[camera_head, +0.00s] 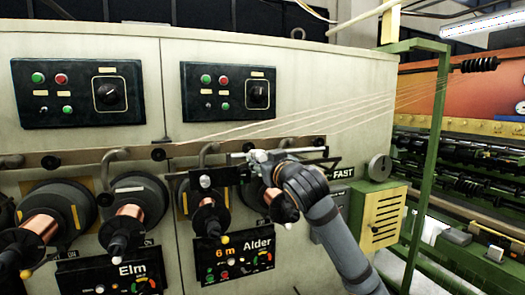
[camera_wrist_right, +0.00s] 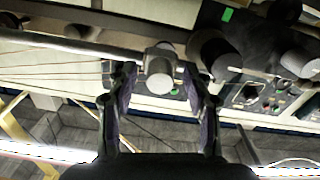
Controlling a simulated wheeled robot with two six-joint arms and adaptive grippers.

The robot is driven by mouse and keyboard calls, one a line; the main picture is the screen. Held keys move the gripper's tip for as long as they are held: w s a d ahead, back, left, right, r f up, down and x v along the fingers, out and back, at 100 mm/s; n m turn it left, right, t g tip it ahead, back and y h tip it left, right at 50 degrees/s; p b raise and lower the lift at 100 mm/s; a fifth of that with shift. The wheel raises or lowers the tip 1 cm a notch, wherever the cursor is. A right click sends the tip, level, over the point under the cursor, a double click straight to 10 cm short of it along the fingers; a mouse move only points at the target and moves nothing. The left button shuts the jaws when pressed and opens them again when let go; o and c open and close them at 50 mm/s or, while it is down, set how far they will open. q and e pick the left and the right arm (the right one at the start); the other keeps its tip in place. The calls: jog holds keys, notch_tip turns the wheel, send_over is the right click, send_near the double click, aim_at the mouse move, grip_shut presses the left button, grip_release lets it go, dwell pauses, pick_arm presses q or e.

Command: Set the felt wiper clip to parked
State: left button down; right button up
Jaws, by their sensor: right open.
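My right gripper (camera_head: 262,170) reaches up and left from the lower right, in front of the rail above the Alder spools. In the right wrist view its two dark fingers (camera_wrist_right: 160,68) are spread apart. A grey rounded piece with a pale round end (camera_wrist_right: 160,82), likely the felt wiper clip, shows between them; I cannot tell whether they touch it. In the head view the gripper and nearby metal parts overlap, so the clip's setting cannot be read. My left gripper is not in view.
Copper spools (camera_head: 128,210) stand out from the cream machine front, above the Elm and Alder panels. Thin wires (camera_head: 340,118) run from the upper right towards the rail (camera_head: 85,158). A green post (camera_head: 432,150) and a yellow vented box (camera_head: 380,217) stand right of my arm.

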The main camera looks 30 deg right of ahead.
jog(key=shift+w, duration=0.3)
grip_shut()
dwell(0.3)
